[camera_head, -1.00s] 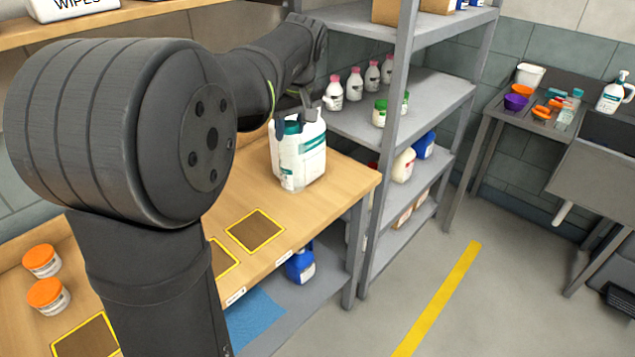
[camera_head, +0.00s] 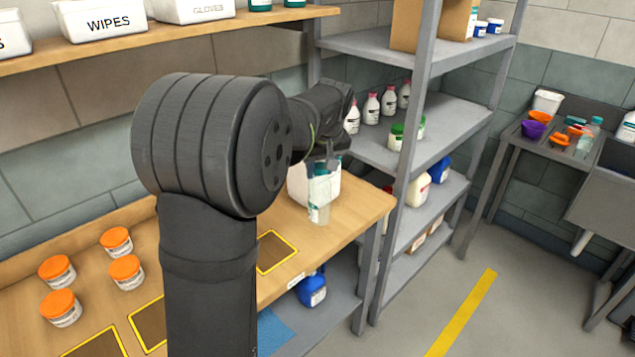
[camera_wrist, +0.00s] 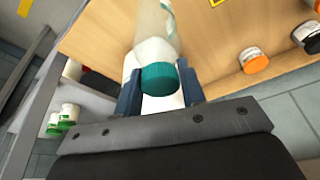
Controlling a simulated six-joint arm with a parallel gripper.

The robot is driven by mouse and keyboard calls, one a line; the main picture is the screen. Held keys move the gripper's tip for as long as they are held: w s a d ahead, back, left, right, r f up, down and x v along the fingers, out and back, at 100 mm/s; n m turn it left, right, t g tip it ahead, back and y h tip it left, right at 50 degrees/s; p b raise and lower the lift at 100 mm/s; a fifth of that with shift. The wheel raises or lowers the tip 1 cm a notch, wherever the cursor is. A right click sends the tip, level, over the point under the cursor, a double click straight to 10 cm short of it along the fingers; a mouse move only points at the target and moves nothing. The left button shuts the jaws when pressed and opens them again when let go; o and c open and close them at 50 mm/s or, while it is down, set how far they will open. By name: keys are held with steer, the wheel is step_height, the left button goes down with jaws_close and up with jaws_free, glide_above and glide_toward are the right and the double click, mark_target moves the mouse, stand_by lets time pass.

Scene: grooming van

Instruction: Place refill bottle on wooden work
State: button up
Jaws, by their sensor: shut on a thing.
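The refill bottle (camera_head: 319,203) is a clear bottle with a teal label, roughly upright at the far end of the wooden work table (camera_head: 352,222). My gripper (camera_head: 324,163) is around its top. In the wrist view, my gripper's two fingers (camera_wrist: 160,92) are shut on either side of the bottle just by its teal cap (camera_wrist: 160,78); its pale body (camera_wrist: 155,30) extends beyond. I cannot tell whether its base touches the table. A white jug (camera_head: 298,188) stands close behind it, partly hidden by the bottle and gripper.
Several orange-lidded tubs (camera_head: 125,272) stand on the table's left part. Yellow-edged dark squares (camera_head: 276,252) mark its front. A grey shelving rack (camera_head: 427,140) rises just beyond the table's right end. A wall shelf (camera_head: 200,38) runs above.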

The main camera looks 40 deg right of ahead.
mark_target(317, 182)
steer(key=shift+w+f, duration=0.4)
steer(key=shift+w, duration=0.15)
steer(key=shift+f, duration=1.9)
steer(key=o, duration=1.3)
steer(key=shift+c, duration=0.2)
steer(key=v, duration=1.2)
steer(key=shift+a+f, duration=0.1)
